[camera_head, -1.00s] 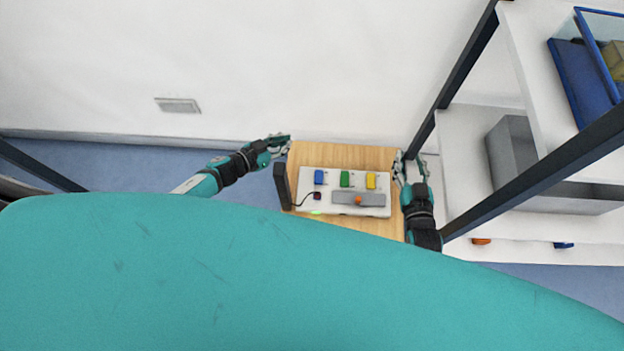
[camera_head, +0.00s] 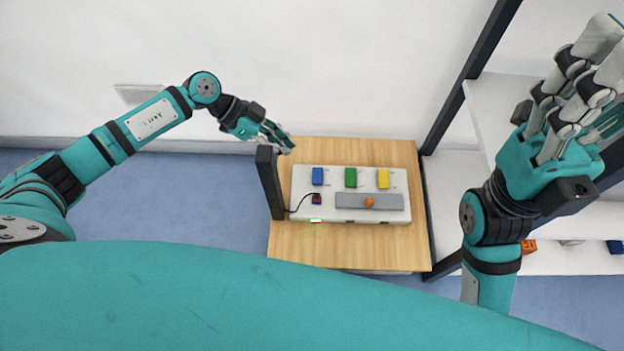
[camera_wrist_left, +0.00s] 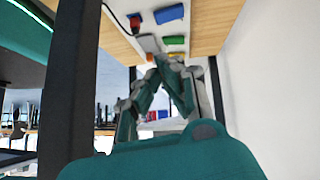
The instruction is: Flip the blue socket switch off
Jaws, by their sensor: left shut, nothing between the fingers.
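The blue switch (camera_head: 317,176) sits at the upper left of a white panel (camera_head: 350,217) on a wooden tabletop (camera_head: 340,258). It also shows at the top of the left wrist view (camera_wrist_left: 169,13). My left gripper (camera_head: 287,142) is shut and empty. It is up and left of the blue switch in the head view, apart from it. Its fingers converge below the switches in the left wrist view (camera_wrist_left: 157,62). My right gripper (camera_head: 606,50) is large in the head view, right of the table. Its jaw state is unclear.
A green switch (camera_head: 351,177) and a yellow switch (camera_head: 383,178) stand right of the blue one. Below are a dark red block (camera_head: 317,199) with a cable and a grey slider with an orange knob (camera_head: 369,202). A dark upright plate (camera_head: 270,182) borders the panel's left side.

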